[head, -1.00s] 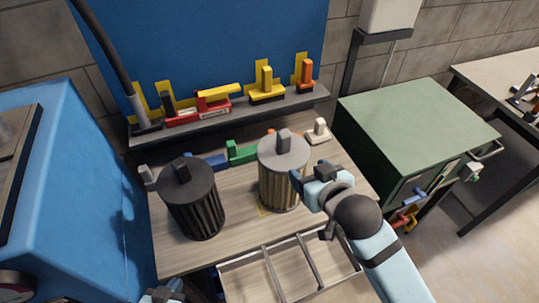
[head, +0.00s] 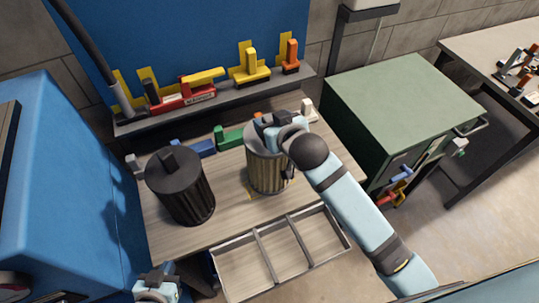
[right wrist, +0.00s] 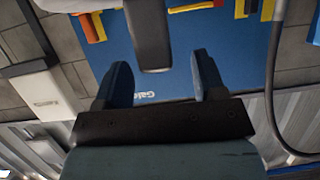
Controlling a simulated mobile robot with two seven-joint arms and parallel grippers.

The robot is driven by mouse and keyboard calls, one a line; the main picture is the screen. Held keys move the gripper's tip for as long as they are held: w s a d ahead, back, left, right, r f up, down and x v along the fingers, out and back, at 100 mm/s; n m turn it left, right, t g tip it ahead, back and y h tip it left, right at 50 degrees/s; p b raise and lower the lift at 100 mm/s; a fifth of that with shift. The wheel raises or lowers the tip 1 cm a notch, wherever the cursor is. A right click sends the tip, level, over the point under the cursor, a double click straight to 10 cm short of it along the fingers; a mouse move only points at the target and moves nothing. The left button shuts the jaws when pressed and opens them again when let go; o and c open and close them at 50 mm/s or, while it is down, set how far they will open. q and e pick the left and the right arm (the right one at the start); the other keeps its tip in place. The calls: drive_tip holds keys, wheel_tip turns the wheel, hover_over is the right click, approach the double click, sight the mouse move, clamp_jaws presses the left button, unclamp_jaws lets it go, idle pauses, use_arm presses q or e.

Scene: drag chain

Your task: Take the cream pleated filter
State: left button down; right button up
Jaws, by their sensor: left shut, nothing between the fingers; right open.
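The cream pleated filter (head: 268,172) stands upright on the wooden bench top; its grey lid is mostly hidden by my right gripper. My right gripper (head: 270,124) is at the lid, open. In the right wrist view my right gripper (right wrist: 163,78) has its two fingers spread, and a dark grey block (right wrist: 150,35), seemingly the lid's handle, sits ahead in line with the gap. I cannot tell whether they touch. A black pleated filter (head: 182,187) with a handle stands to the left. My left gripper (head: 156,284) is shut and empty at the bottom edge.
Green and blue blocks (head: 229,138) lie behind the filters. A shelf (head: 215,100) with red and yellow items runs along the blue back panel (head: 190,40). An open divided drawer (head: 283,252) is in front. A green cabinet (head: 400,100) stands right.

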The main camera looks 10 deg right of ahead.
sight(267, 117)
drive_tip(key=p+x, duration=0.1)
drive_tip(key=x, duration=0.3)
drive_tip(key=shift+w+d+f, duration=0.1)
drive_tip(key=shift+f, duration=0.1)
drive_tip(key=shift+r, duration=0.1)
clamp_jaws()
